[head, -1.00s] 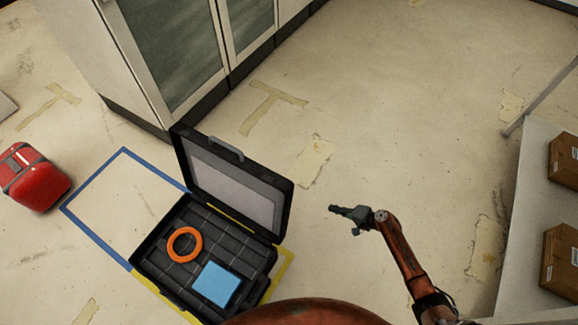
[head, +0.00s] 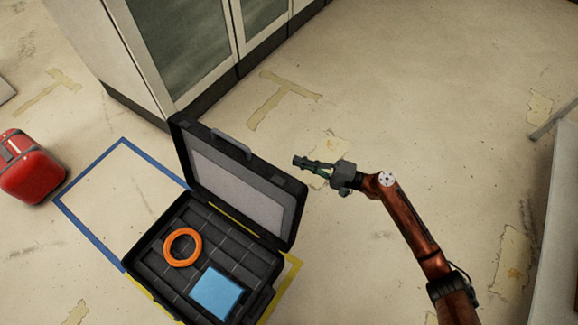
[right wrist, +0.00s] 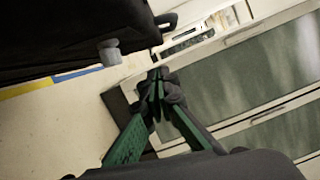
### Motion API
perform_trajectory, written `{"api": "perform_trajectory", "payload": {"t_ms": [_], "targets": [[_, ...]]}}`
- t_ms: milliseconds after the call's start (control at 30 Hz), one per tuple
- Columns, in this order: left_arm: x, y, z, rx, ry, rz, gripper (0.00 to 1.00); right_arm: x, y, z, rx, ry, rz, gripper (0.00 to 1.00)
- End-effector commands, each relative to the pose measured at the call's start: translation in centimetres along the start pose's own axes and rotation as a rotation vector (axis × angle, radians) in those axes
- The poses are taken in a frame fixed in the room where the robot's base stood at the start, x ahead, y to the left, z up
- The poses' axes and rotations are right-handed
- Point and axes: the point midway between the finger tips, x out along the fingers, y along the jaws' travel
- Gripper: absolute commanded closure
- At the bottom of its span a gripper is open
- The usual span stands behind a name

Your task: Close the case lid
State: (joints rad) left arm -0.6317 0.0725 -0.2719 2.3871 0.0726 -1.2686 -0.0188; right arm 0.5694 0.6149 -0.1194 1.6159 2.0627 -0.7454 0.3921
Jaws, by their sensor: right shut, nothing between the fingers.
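The black case (head: 150,262) lies open on the floor inside yellow tape. Its lid (head: 240,188) stands raised at the back, with a grey padded inner face and a handle on the top edge. An orange ring (head: 182,247) and a light blue block (head: 217,293) lie in the case. My right gripper (head: 297,161) is shut and empty, to the right of the lid's top edge and apart from it in the picture. In the right wrist view, the gripper (right wrist: 155,78) points towards the cabinet, and the dark lid (right wrist: 60,35) fills the upper left. My left gripper is not in view.
A glass-door cabinet (head: 190,50) stands behind the case. A red bag (head: 28,168) is on the floor at the far left, beyond a blue taped outline (head: 90,232). A pale shelf or table (head: 558,230) is at the right edge. The floor (head: 420,90) behind my right arm is clear.

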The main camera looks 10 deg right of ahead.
Motion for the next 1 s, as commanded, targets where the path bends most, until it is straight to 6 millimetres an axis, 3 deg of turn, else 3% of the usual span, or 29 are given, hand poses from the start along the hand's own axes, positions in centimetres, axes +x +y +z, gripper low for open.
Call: {"api": "perform_trajectory", "payload": {"t_ms": [100,400,1000], "targets": [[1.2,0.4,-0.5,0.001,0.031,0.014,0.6,2.0,0.3,0.4,-0.001,-0.002,0.003,1.0],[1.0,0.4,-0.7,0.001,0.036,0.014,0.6,2.6,0.0,3.6,-0.002,-0.001,0.002,1.0],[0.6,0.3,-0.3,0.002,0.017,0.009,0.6,2.6,-0.2,4.2,-0.011,0.003,0.003,1.0]]}}
